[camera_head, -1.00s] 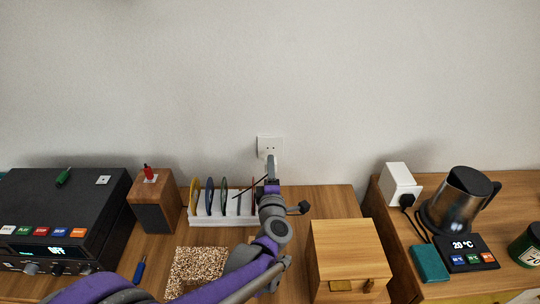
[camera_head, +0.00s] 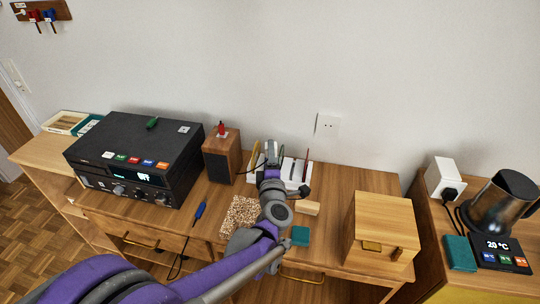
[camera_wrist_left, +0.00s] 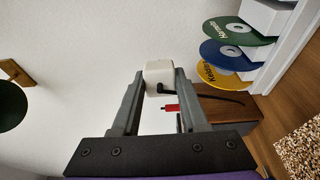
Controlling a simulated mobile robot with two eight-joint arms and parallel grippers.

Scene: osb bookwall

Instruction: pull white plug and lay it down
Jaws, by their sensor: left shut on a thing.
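The white plug (camera_wrist_left: 158,72) is between the jaws of my left gripper (camera_wrist_left: 157,84) in the left wrist view, with a dark pin-like part showing at its lower side. In the head view my left gripper (camera_head: 271,152) is over the white disc rack, and the plug is hard to make out there. The white wall socket (camera_head: 327,126) is right of the gripper, with its holes bare. My right gripper is not in view.
A wooden speaker-like box (camera_head: 223,160) with a red plug on top is left of the gripper. The black device (camera_head: 135,155) is farther left. A cork-like mat (camera_head: 240,215), a blue screwdriver (camera_head: 200,211) and a wooden box (camera_head: 380,230) are on the desk.

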